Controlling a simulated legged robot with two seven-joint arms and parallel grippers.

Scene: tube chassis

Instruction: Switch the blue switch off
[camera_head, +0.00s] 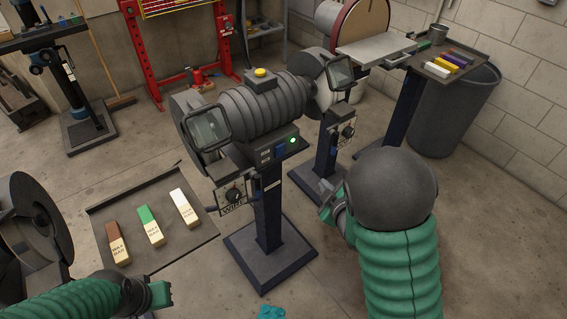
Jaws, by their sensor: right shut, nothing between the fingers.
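The blue switch (281,149) is small and sits on the front of the grey buffing machine (262,102), beside a lit green light (293,140). Its lever position is too small to make out. My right gripper (326,192) is shut and empty, to the lower right of the switch and apart from it in the picture. My dark rounded arm link hides part of the view behind it. My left gripper (165,293) is low at the left, far from the switch; its finger opening does not show clearly.
The machine stands on a dark pedestal (268,215). A tray (186,244) with several wax bars is at the left. A disc sander (360,25), a side tray (470,48) and a grey bin (455,115) stand at the back right. A red frame (150,62) is behind.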

